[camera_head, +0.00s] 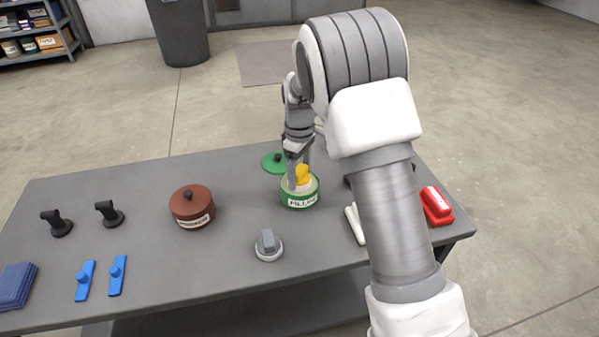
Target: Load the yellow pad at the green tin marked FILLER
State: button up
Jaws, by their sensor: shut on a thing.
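The green tin marked FILLER (299,202) stands open on the grey table, its label facing me. The yellow pad (302,173) is upright at the tin's mouth, over the pale filler. My gripper (298,175) points down at the tin, shut on the yellow pad. The pad's lower end is at or in the tin's opening; I cannot tell whether it touches the filler. The green lid (275,162) with a dark knob lies on the table behind the tin, to its left. My arm comes in from the right and hides part of the table there.
A lidded brown tin (192,208) stands left of the green tin. A grey knobbed thing (268,245) is in front. Two black-handled tools, two blue tools and folded blue cloths (16,286) lie left. A red block (436,205) and a white piece (355,224) are right.

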aim_at(302, 170)
jog(key=shift+r+p, duration=2.75)
jog(key=shift+r, duration=0.75)
jog(key=shift+s+d+r, duration=0.15)
jog(key=shift+d, duration=0.2)
jog(key=s+d+r+m+p, duration=0.8)
jog(key=s+d+m+p, duration=0.2)
jog(key=p, duration=0.3)
jog(key=shift+s+d+m, duration=0.2)
jog(key=shift+s+m, duration=0.3)
jog(key=shift+m, duration=0.1)
